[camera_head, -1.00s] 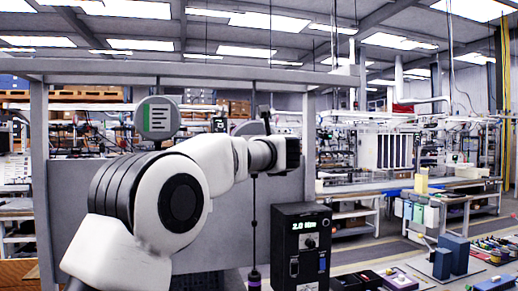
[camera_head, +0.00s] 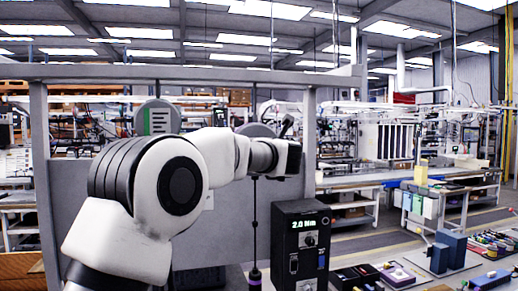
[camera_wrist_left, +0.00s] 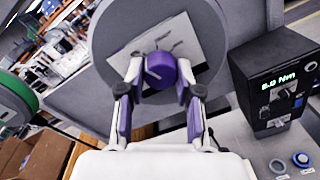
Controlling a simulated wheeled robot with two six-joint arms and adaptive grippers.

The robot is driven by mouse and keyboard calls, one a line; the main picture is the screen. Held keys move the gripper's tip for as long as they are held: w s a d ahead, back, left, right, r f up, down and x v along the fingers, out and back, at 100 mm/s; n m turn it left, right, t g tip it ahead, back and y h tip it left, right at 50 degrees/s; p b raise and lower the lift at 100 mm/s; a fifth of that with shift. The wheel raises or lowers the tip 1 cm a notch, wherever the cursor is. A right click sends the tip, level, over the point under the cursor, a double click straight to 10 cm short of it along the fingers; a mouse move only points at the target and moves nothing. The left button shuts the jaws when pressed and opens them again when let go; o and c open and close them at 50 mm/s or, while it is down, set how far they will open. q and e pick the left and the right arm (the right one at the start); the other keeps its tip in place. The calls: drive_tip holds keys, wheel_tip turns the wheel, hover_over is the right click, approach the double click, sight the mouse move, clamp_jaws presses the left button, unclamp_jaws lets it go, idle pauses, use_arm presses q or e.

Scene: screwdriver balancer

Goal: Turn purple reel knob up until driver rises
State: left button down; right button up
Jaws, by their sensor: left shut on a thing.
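The purple knob (camera_wrist_left: 161,71) sits at the centre of a grey reel disc (camera_wrist_left: 113,45) with a pale label in the left wrist view. My left gripper (camera_wrist_left: 160,76) has its two fingers on either side of the knob and is shut on it. In the head view my left wrist reaches in front of the reel (camera_head: 256,130), and the knob and fingertips are hidden there. The driver (camera_head: 254,278), dark with a purple part, hangs upright on a thin line below the reel, at the bottom edge. My right gripper is not in view.
A black box (camera_head: 301,245) showing a 2.0 Nm readout stands right of the driver. A second reel (camera_head: 157,117) with a green edge hangs at left under the grey frame (camera_head: 200,73). Trays and small blocks lie at the lower right.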

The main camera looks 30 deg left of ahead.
use_arm(q)
drive_tip(key=shift+r, duration=0.1)
idle(0.4)
drive_tip(key=c, duration=0.8)
unclamp_jaws()
drive_tip(key=shift+o, duration=0.2)
drive_tip(key=shift+d, duration=0.1)
drive_tip(key=v, duration=1.1)
drive_tip(key=shift+s+d, duration=0.25)
drive_tip(key=shift+d, duration=0.05)
drive_tip(key=shift+d, duration=0.1)
